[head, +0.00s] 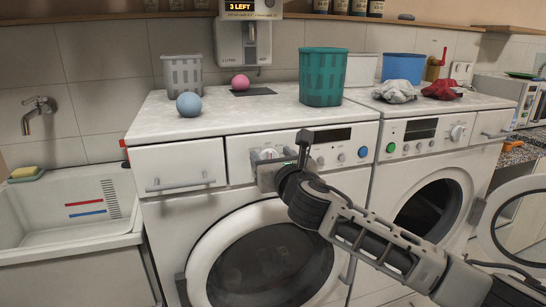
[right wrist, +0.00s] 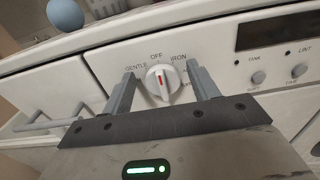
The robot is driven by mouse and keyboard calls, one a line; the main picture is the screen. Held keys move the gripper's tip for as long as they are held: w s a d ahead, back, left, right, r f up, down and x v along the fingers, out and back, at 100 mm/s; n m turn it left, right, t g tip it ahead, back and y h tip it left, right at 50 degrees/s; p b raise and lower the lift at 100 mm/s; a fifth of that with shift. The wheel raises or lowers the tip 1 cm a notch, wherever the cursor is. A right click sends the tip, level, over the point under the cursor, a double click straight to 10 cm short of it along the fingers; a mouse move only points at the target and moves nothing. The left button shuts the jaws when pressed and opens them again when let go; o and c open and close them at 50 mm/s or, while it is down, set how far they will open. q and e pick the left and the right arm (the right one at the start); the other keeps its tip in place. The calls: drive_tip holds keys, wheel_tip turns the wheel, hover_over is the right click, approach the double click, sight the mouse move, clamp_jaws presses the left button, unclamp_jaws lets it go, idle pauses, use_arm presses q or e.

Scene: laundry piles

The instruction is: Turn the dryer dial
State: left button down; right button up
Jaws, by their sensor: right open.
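The dryer dial (right wrist: 162,83) is a round white knob with a red mark on its raised grip, on the front panel of the left machine, the dryer (head: 160,215). The mark points up, near OFF; GENTLE is to its left and IRON to its right. In the head view the dial (head: 267,153) is partly covered by my right gripper (head: 280,163). In the right wrist view my right gripper (right wrist: 160,73) is open, with one finger on each side of the dial and gaps between. Whether the fingertips reach past its face is unclear. My left gripper is out of view.
Small knobs (right wrist: 258,77) and a dark display (right wrist: 275,32) lie right of the dial; a drawer handle (head: 180,186) juts out left. The right machine's round door (head: 490,225) stands open. A teal basket (head: 323,77) and blue ball (head: 189,105) sit on top.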

drive_tip(key=c, duration=1)
drive_tip(key=shift+o, duration=0.2)
drive_tip(key=shift+m, duration=0.3)
drive_tip(key=m, duration=0.1)
drive_tip(key=m+p, duration=0.1)
drive_tip(key=m, duration=0.1)
drive_tip(key=shift+d, duration=0.3)
drive_tip(key=m, duration=0.1)
drive_tip(key=m+p, duration=0.1)
drive_tip(key=m, duration=0.2)
drive_tip(key=shift+w+d+f+m, duration=0.15)
drive_tip(key=shift+d+f+m, duration=0.15)
drive_tip(key=shift+m, duration=0.1)
drive_tip(key=m, duration=0.3)
drive_tip(key=shift+d+f+m+p, duration=0.15)
drive_tip(key=shift+m+p, duration=0.15)
drive_tip(key=shift+w+d+f+m, duration=0.1)
drive_tip(key=shift+f+m, duration=0.05)
drive_tip(key=shift+m, duration=0.8)
drive_tip(key=shift+f+m, duration=0.15)
drive_tip(key=shift+m, duration=0.8)
